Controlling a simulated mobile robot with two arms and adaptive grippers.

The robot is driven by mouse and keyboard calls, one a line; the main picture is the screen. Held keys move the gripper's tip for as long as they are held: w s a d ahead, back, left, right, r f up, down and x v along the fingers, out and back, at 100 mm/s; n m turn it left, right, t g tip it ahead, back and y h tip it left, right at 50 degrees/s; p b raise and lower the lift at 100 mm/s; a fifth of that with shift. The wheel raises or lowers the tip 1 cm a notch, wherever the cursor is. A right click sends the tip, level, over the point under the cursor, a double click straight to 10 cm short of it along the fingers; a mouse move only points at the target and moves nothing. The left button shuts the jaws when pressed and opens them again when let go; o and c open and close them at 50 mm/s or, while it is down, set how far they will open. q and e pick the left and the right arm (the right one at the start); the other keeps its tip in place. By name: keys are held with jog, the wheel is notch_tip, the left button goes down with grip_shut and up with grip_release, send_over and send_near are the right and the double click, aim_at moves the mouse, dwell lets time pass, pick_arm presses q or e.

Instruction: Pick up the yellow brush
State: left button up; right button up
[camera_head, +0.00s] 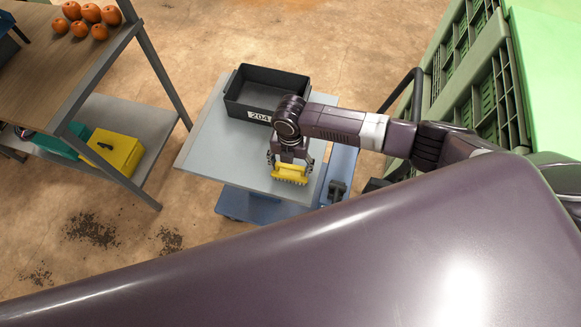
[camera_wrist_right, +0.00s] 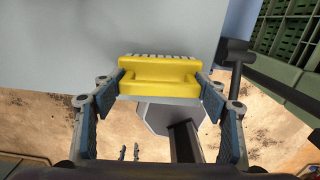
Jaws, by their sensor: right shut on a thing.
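The yellow brush (camera_head: 290,174) is at the front edge of a grey cart top (camera_head: 215,140) in the head view. My right gripper (camera_head: 290,160) is above it, pointing down, with its fingers at the brush's two ends. In the right wrist view the yellow brush (camera_wrist_right: 160,78) lies between the fingertips of my right gripper (camera_wrist_right: 160,88), which is shut on it. A row of pale bristles shows along its far side. I cannot tell whether the brush still touches the cart top. My left gripper is not in view.
A black bin (camera_head: 262,95) labelled 204 stands on the cart behind the gripper. A wooden table (camera_head: 60,60) with several orange fruits is at the left. Green crates (camera_head: 470,65) stand at the right. The cart top's left part is clear.

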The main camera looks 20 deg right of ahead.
notch_tip(320, 180, up, 20)
jog(key=b, duration=0.2)
jog(key=shift+f+b, duration=0.2)
jog(key=shift+b, duration=0.15)
jog(key=o, duration=0.6)
jog(key=c, duration=0.4)
